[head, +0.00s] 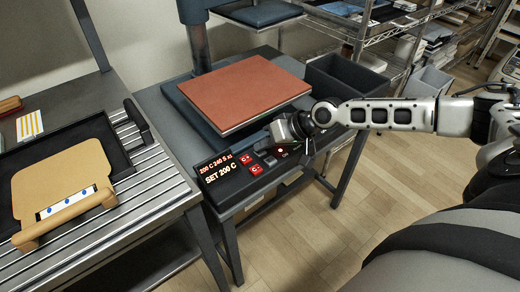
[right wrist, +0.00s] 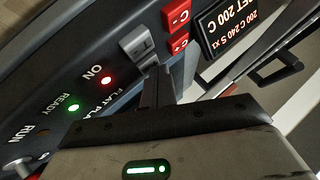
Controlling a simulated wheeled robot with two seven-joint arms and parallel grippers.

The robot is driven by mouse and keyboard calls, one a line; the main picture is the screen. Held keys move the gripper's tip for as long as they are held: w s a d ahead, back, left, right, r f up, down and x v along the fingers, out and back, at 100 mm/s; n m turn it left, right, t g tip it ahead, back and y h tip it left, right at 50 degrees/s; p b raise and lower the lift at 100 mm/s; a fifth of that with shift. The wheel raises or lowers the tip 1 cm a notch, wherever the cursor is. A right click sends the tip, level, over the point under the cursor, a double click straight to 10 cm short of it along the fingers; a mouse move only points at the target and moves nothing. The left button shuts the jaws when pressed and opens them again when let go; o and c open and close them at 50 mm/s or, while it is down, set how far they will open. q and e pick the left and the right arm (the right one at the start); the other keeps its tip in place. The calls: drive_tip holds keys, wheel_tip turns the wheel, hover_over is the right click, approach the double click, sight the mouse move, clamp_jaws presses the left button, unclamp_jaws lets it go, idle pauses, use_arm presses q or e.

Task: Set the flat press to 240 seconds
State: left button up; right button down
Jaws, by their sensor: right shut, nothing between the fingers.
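The flat press has a reddish-brown pad (head: 245,92) on its plate. Its black control panel (head: 262,178) is at the front. The display (head: 217,172) reads "200 C 240 S x1" above "SET 200 C"; it also shows upside down in the right wrist view (right wrist: 238,30). My right gripper (head: 274,141) is shut and empty over the panel. In the right wrist view its fingertips (right wrist: 156,90) are close to the grey switch; contact is unclear. My left gripper is out of view.
A red lamp (right wrist: 106,80) near "ON" and a green lamp (right wrist: 73,107) near "READY" are lit. A dark bin (head: 345,82) stands right of the press. A slatted table (head: 150,205) with a tan-covered board (head: 62,185) is at left.

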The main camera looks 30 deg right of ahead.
sight(264, 153)
drive_tip(key=shift+r+p, duration=0.8)
drive_tip(key=shift+r, duration=0.05)
wheel_tip(264, 153, up, 5)
drive_tip(key=p, duration=0.5)
drive_tip(key=shift+a, duration=0.1)
idle(1.4)
